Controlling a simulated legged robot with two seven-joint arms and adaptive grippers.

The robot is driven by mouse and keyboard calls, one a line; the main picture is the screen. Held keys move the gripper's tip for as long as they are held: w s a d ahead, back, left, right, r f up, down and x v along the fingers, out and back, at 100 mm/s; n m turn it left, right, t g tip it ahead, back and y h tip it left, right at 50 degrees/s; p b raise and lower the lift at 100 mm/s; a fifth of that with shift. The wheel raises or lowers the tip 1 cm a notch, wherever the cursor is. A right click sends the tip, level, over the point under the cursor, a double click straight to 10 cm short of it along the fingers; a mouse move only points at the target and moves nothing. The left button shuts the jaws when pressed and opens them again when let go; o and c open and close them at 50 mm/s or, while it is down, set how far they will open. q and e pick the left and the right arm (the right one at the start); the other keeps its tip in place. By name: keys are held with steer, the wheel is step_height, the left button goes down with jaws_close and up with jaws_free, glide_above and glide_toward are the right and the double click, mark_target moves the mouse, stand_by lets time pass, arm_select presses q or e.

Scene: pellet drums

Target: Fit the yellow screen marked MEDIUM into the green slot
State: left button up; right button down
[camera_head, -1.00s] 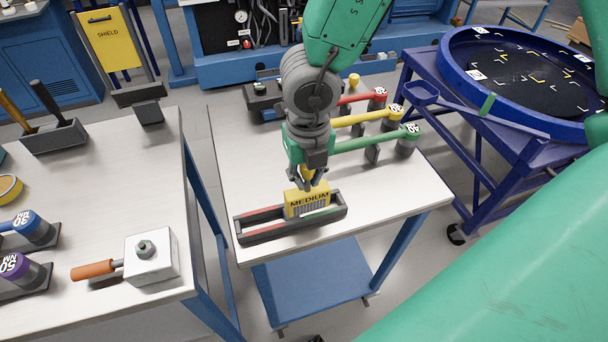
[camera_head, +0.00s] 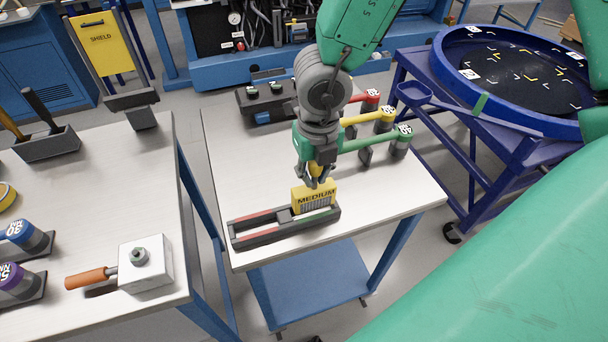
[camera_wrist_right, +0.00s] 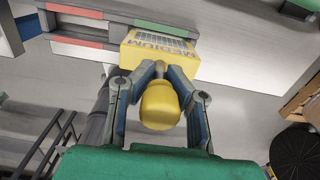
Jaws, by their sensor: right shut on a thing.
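The yellow screen marked MEDIUM (camera_head: 314,199) stands upright at the right part of a dark rack (camera_head: 250,241), over its green-marked slot (camera_head: 312,219). Red strips mark the rack's left part. My right gripper (camera_head: 317,181) is above the screen, shut on its yellow knob. In the right wrist view, the fingers (camera_wrist_right: 159,70) close around the knob's stem, with the screen (camera_wrist_right: 160,50) beyond, against the rack. The screen's lower edge is hidden, so I cannot tell how deep it sits. My left gripper is not in view.
Red, yellow and green-handled tools (camera_head: 376,139) stand behind the rack on the white table. A dark box (camera_head: 265,97) is at the table's back. A blue round sieve (camera_head: 515,75) is at the right. A left table holds a white block (camera_head: 146,264). The table left of my arm is clear.

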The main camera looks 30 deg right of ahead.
steer(key=shift+d+f, duration=0.15)
steer(key=shift+d, duration=1.1)
steer(key=shift+a, duration=1)
steer(key=shift+a+f, duration=0.15)
steer(key=shift+a, duration=0.2)
steer(key=shift+d+f+b, duration=0.25)
steer(key=shift+d+b, duration=0.1)
steer(key=shift+b, duration=0.05)
steer(key=shift+d+f, duration=0.1)
steer(key=shift+d, duration=0.25)
steer(key=shift+s+d, duration=0.1)
steer(key=shift+d, duration=0.3)
steer(key=shift+p, duration=0.3)
steer(key=shift+a+r, duration=0.3)
steer(key=shift+a, duration=0.05)
steer(key=shift+a+r, duration=0.1)
steer(key=shift+a, duration=0.35)
steer(key=shift+d, duration=0.4)
steer(key=shift+a, duration=0.6)
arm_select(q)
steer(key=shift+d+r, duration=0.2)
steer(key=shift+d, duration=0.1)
